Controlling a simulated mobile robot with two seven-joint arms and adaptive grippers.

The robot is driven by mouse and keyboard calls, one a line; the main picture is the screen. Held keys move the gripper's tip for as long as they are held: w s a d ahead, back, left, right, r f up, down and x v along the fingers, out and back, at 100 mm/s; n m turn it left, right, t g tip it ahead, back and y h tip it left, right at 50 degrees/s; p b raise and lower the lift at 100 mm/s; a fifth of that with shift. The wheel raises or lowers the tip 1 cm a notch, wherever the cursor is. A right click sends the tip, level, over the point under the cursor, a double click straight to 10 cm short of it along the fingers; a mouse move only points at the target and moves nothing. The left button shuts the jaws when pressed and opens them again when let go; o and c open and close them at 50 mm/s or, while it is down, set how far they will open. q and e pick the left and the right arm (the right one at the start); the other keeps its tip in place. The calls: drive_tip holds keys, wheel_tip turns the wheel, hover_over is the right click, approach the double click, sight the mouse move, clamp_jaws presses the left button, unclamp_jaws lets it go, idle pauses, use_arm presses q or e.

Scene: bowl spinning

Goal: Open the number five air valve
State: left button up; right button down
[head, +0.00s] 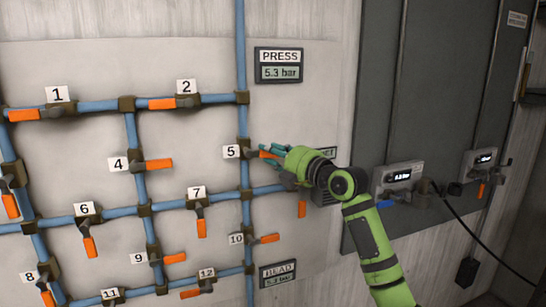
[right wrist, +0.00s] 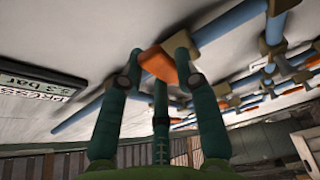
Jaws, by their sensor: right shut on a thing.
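The number five air valve (head: 246,148) sits on a vertical blue pipe, beside a white "5" label (head: 231,152). Its orange handle (head: 265,154) points right, across the pipe. My right gripper (head: 272,149) reaches in from the right and is shut on this handle. In the right wrist view, the orange handle (right wrist: 156,65) lies between the fingertips of my right gripper (right wrist: 159,62). The fingers hide part of the handle in the head view. My left gripper is not in view.
Several other numbered valves with orange handles are on the blue pipes, including valve 4 (head: 157,164) to the left and valve 10 (head: 264,239) below. A PRESS display (head: 278,65) reads 5.3 bar. Grey boxes (head: 400,177) and a black cable (head: 470,232) are at right.

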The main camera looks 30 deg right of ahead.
sight(247, 162)
drive_tip(key=shift+w+a+f+m+t+h+b, duration=0.25)
drive_tip(key=shift+a+f+m+t+h, duration=0.6)
drive_tip(key=shift+m, duration=2.7)
drive_tip(key=shift+w+a+f+m+t+h+b, duration=0.25)
drive_tip(key=shift+a+f+m+h, duration=1.15)
drive_tip(key=shift+m, duration=2.1)
drive_tip(key=shift+w+a+f+m+t+h+b, duration=0.1)
drive_tip(key=shift+a+f+m+t+h+b, duration=0.4)
drive_tip(key=shift+m+h, duration=2.15)
drive_tip(key=shift+d+f+m+y, duration=0.1)
drive_tip(key=shift+d+m+y, duration=0.05)
drive_tip(key=shift+m+y, duration=0.7)
drive_tip(key=c, duration=0.9)
unclamp_jaws()
drive_tip(key=v, duration=1.2)
drive_tip(key=shift+f, duration=0.1)
